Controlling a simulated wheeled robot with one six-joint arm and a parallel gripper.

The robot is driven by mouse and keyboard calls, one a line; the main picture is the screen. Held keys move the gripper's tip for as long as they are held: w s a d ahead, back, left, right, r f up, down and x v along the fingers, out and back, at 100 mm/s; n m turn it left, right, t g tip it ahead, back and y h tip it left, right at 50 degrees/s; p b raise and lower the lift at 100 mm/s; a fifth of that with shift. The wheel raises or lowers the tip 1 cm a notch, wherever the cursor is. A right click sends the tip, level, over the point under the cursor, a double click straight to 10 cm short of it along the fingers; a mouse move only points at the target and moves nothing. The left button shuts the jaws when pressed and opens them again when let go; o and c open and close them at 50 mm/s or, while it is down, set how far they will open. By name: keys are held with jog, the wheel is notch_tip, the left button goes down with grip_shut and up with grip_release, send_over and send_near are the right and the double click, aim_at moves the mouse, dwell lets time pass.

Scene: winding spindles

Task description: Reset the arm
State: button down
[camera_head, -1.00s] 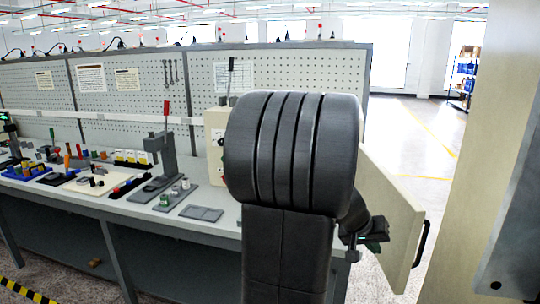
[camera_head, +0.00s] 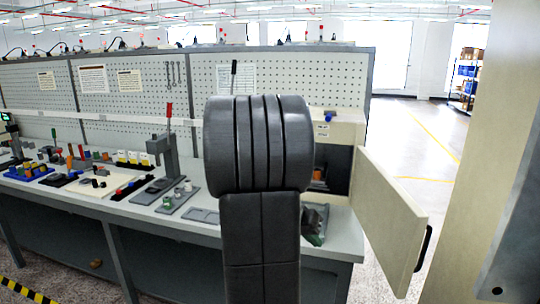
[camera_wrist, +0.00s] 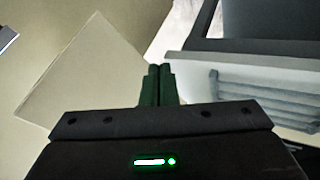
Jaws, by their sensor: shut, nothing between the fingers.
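My gripper (camera_wrist: 158,72) shows in the wrist view with its two green fingers together and nothing between them. In the head view my gripper (camera_head: 314,236) is partly hidden behind my own dark arm, which stands upright in the middle of the picture. It appears over or in front of the right end of the workbench (camera_head: 342,222), in front of the open cabinet. I cannot tell its exact height above the bench.
A beige cabinet (camera_head: 347,133) stands at the bench's right end, its door (camera_head: 392,222) swung open towards me. An orange item (camera_head: 317,174) sits inside. A red-handled press (camera_head: 168,150) and several small parts stand further left. A beige panel fills the right edge.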

jog(key=b+v, duration=0.1)
jog(key=v, duration=0.9)
jog(key=shift+w+a, duration=0.25)
jog(key=shift+a, duration=0.2)
jog(key=shift+d+f, duration=0.1)
